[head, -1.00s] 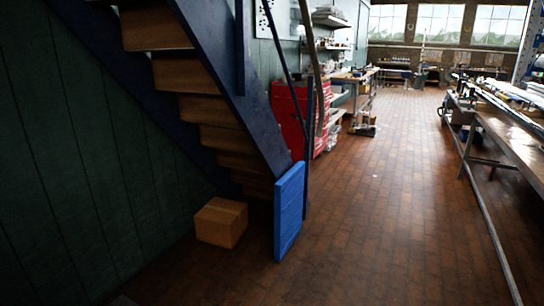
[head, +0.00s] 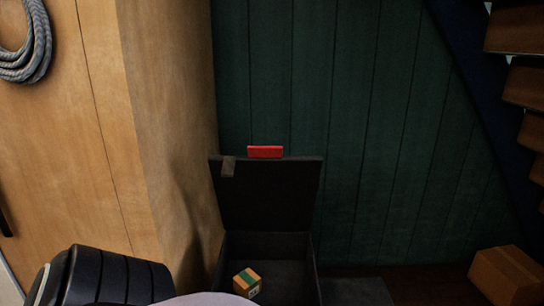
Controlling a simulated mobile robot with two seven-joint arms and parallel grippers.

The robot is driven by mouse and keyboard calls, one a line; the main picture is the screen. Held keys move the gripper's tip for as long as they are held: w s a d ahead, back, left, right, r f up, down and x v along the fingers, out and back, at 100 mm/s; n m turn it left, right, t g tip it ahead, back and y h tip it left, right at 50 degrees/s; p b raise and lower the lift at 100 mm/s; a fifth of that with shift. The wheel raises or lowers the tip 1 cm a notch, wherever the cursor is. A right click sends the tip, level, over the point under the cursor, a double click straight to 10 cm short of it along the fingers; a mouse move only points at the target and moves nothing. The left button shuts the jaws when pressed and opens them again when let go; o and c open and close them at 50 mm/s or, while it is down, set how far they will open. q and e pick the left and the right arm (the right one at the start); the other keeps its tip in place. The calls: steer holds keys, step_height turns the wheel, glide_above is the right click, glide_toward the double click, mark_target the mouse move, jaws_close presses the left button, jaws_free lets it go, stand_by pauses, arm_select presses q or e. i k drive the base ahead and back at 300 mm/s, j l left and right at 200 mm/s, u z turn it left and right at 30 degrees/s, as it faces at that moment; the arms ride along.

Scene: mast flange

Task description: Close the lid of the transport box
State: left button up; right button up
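The transport box (head: 316,268) is a dark box on the floor against the green panelled wall, low in the middle of the head view. Its lid (head: 268,195) stands open, upright at the back, with a red piece (head: 265,151) at its top edge and a small dark tab at its top left corner. A small orange, green and white box (head: 247,283) lies inside. The front of the transport box is hidden by my own body at the bottom edge. Neither gripper shows; a black ribbed part of mine is at the lower left.
A wooden cabinet (head: 150,120) with a coiled grey rope (head: 28,50) stands close on the left. A cardboard box (head: 506,275) sits on the floor at the lower right, below the stairs (head: 520,85). A dark flat patch (head: 356,291) lies right of the transport box.

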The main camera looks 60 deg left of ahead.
mark_target(264, 189)
steer(key=u, duration=1.95)
